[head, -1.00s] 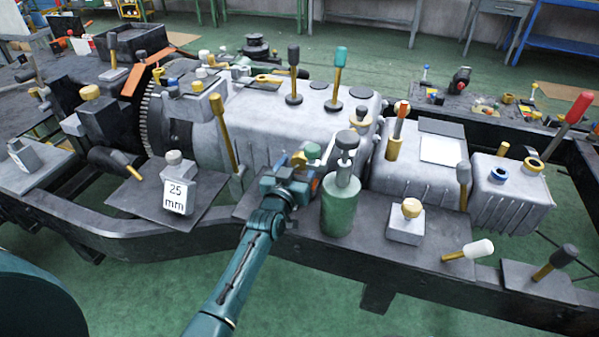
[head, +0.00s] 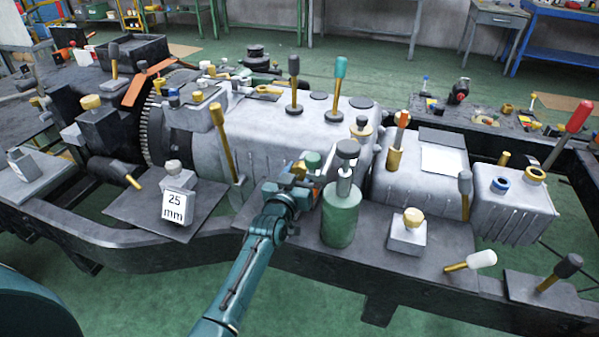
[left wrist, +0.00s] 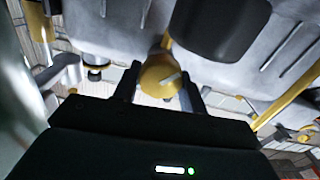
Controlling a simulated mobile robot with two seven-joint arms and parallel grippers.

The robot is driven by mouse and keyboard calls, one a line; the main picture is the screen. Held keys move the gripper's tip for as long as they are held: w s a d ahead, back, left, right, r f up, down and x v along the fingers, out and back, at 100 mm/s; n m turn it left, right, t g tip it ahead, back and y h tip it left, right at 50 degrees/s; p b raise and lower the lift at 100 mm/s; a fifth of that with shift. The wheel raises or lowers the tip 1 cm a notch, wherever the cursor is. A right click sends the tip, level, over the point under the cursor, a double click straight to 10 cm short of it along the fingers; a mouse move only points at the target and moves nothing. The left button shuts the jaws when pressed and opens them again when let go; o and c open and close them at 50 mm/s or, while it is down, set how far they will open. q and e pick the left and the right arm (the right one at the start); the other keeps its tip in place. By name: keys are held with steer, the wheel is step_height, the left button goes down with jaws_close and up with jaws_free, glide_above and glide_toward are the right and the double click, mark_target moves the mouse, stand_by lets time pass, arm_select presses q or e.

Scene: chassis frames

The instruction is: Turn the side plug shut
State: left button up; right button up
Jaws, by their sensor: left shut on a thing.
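The side plug appears as a round yellow knob (left wrist: 160,76) with a pale line across its face, in the left wrist view. It sits on the side of the grey gearbox casing (head: 275,130). My left gripper (left wrist: 158,92) has one dark finger on each side of the knob and is shut on it. In the head view my left gripper (head: 303,175) is against the casing's near side, left of a green cylinder, and hides most of the plug. My right gripper is not in view.
The green cylinder (head: 341,218) with a grey top stands close to the right of my left gripper. A yellow lever (head: 223,135) rises to its left. A "25 mm" block (head: 178,205) and a yellow-knobbed block (head: 408,236) stand on the frame's ledges.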

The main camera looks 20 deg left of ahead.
arm_select(q)
steer(key=shift+m, duration=0.4)
steer(key=shift+r+m+p, duration=0.1)
steer(key=shift+m+p, duration=0.4)
steer(key=m, duration=0.2)
steer(key=shift+m+p, duration=0.3)
steer(key=shift+p, duration=0.05)
steer(key=m, duration=0.5)
steer(key=shift+d+f, duration=0.1)
steer(key=shift+f, duration=0.1)
steer(key=shift+m, duration=0.4)
steer(key=o, duration=1)
steer(key=shift+s, duration=0.1)
